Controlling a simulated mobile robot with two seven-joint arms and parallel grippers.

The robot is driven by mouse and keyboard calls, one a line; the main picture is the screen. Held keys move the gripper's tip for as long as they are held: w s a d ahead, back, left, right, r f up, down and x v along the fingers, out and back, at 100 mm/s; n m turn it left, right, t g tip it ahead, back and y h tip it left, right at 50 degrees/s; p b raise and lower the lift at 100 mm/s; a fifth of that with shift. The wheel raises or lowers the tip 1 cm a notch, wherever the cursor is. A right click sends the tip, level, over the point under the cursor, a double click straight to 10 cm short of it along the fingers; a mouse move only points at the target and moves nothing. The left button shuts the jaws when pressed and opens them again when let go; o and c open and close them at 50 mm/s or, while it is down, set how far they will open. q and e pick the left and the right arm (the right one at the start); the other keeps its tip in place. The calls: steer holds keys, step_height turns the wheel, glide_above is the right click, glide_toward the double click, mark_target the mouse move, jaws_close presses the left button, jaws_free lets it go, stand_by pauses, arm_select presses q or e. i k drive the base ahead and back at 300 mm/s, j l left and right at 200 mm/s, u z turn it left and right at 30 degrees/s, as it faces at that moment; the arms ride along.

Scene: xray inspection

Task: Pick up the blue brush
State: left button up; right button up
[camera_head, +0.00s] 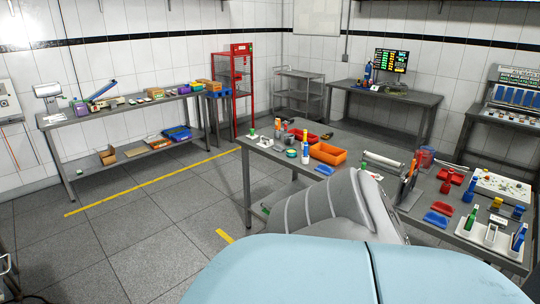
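Two small flat blue items that may be the blue brush show on the near grey table (292,172). One blue item (324,169) lies near the left part's front edge, beside the orange bin. The other blue item (436,219) lies farther right, just in front of a red item of like shape (442,208). Both are too small to tell which is a brush. Neither of my grippers shows. A grey ribbed part of my own arm and my light blue body fill the bottom middle and hide part of the table.
An orange bin (328,153), red trays (305,136), a dark upright holder (407,189) and several bottles crowd the table. A white tray with bottles (489,236) stands at its right. A long side table (133,107) and red rack (233,88) stand behind.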

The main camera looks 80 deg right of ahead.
mark_target(474, 180)
steer(key=k+l+z, duration=0.1)
steer(key=z, duration=1.65)
steer(key=l+z, duration=0.25)
steer(key=z, duration=0.25)
steer(key=i+l+z, duration=0.1)
steer(key=l+z, duration=0.15)
steer(key=z, duration=0.25)
steer(key=i+l+z, duration=0.1)
steer(key=l+z, duration=0.15)
steer(key=z, duration=0.2)
steer(key=i+l+z, duration=0.5)
steer(key=i+l, duration=0.25)
steer(key=u, duration=4.45)
steer(key=z, duration=0.2)
steer(key=k+l, duration=0.05)
